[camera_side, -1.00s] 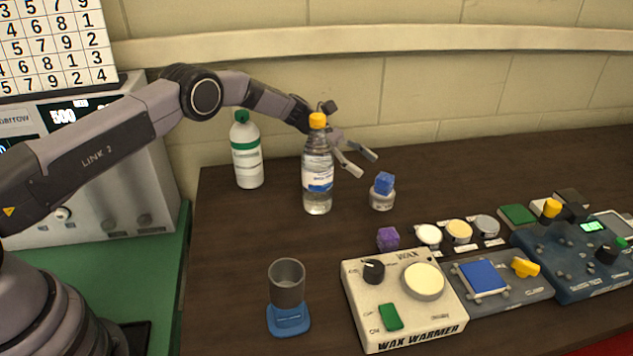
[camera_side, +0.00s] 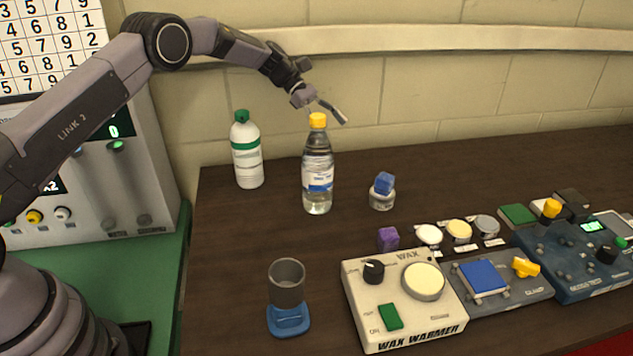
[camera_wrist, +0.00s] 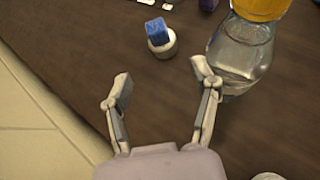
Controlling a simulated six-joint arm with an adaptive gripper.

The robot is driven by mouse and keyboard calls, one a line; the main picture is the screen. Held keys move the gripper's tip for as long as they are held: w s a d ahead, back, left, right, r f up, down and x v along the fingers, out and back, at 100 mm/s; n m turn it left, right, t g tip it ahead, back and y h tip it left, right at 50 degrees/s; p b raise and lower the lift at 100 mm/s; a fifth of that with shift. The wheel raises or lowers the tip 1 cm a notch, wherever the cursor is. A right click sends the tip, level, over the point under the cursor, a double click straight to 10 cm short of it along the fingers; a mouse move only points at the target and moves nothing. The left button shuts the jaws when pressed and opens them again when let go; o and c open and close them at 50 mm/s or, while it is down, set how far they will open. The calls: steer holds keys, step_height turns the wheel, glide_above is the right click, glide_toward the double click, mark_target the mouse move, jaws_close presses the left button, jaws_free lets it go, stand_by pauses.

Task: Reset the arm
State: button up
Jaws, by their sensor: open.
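My gripper (camera_side: 325,108) is open and empty, raised above and behind the yellow-capped water bottle in the side view. In the wrist view my gripper (camera_wrist: 160,90) shows its two fingers spread apart with nothing between them. The clear water bottle (camera_side: 317,175) stands upright on the dark table. It also shows at the right of the wrist view (camera_wrist: 240,50), close to the right finger.
A white bottle with a green cap (camera_side: 247,155) stands left of the water bottle. A blue cube (camera_side: 384,182) sits on a small pot to the right. A grey cup (camera_side: 287,283), a purple cube (camera_side: 388,238) and a wax warmer (camera_side: 400,325) are nearer the front.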

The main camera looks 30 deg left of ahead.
steer(key=s+a+r+m+t+y, duration=0.1)
steer(key=s+a+r+m+y, duration=0.25)
steer(key=s+r, duration=0.6)
steer(key=s+a+r+m+t+y, duration=0.1)
steer(key=s+a+r+m+y, duration=0.2)
steer(key=s+r, duration=0.7)
steer(key=s+a+m+t+y, duration=0.1)
steer(key=s+a+m, duration=0.1)
steer(key=s, duration=0.6)
steer(key=s+a+f+m+t+y, duration=0.1)
steer(key=s+a+m+y, duration=0.1)
steer(key=s+m, duration=0.3)
steer(key=s+a+m+t+y, duration=0.1)
steer(key=s+a+m, duration=0.1)
steer(key=s, duration=1)
steer(key=shift+s+f+m+t, duration=0.2)
steer(key=shift+f+m+t, duration=0.15)
steer(key=shift+m, duration=0.3)
